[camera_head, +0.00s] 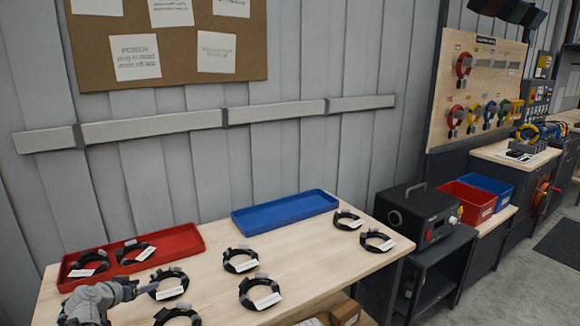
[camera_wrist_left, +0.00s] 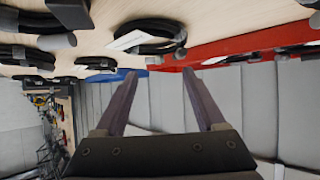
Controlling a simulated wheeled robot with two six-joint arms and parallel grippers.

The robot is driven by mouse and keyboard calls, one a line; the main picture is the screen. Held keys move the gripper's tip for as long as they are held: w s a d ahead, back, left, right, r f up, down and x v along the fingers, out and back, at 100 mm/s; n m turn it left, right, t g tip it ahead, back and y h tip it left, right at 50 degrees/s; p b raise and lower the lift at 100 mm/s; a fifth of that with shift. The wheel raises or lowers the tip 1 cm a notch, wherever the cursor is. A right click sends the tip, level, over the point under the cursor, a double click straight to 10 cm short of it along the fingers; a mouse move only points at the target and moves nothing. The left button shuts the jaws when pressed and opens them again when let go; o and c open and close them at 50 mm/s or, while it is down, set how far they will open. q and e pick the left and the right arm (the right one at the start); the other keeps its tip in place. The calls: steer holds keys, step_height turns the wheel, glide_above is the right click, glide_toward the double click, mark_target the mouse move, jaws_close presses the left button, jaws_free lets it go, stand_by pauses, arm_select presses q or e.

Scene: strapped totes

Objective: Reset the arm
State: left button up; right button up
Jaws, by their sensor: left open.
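My left gripper (camera_head: 136,288) is at the lower left of the head view, over the table just in front of the red tray (camera_head: 190,240). In the left wrist view its two fingers (camera_wrist_left: 157,75) stand apart with nothing between them. The coil of black cable (camera_head: 169,284) with a white label lies close to the right of the fingers. In the wrist view, a black coil (camera_wrist_left: 165,28) and the red tray (camera_wrist_left: 235,47) appear beyond the fingertips. My right gripper is in neither view.
Two black coils lie in the red tray. The blue tray (camera_head: 284,212) is empty. Several more labelled coils, such as one at the right (camera_head: 376,240), lie on the wooden table (camera_head: 310,258). A black box (camera_head: 418,212) stands right of the table. The wall is behind.

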arm_select(q)
steer(key=d, duration=0.4)
steer(key=s+d+g+h+p, duration=0.1)
steer(key=d, duration=0.3)
steer(key=d+f+m+g, duration=0.1)
steer(key=d, duration=0.3)
steer(key=shift+s+f+h+p, duration=0.1)
steer(key=shift+s+h+p, duration=0.2)
steer(key=shift+h, duration=0.1)
steer(key=s+d+g, duration=0.1)
steer(key=d, duration=0.3)
steer(key=s+d+f+g+p, duration=0.1)
steer(key=s+d, duration=0.1)
steer(key=d, duration=0.2)
steer(key=s+d+m+g+p, duration=0.1)
steer(key=s+d, duration=0.1)
steer(key=d, duration=0.2)
steer(key=shift+d+f+g, duration=0.2)
steer(key=shift+g, duration=0.2)
steer(key=s+d+g+y+p, duration=0.2)
steer(key=s+d+g, duration=0.1)
steer(key=s+d, duration=0.4)
steer(key=s+d+g+y+p, duration=0.2)
steer(key=s+d, duration=0.4)
steer(key=s, duration=0.6)
steer(key=shift+s+d+r+g+y+p, duration=0.15)
steer(key=shift+d+r+g+y+p, duration=0.15)
steer(key=shift+d+r+g+y, duration=0.15)
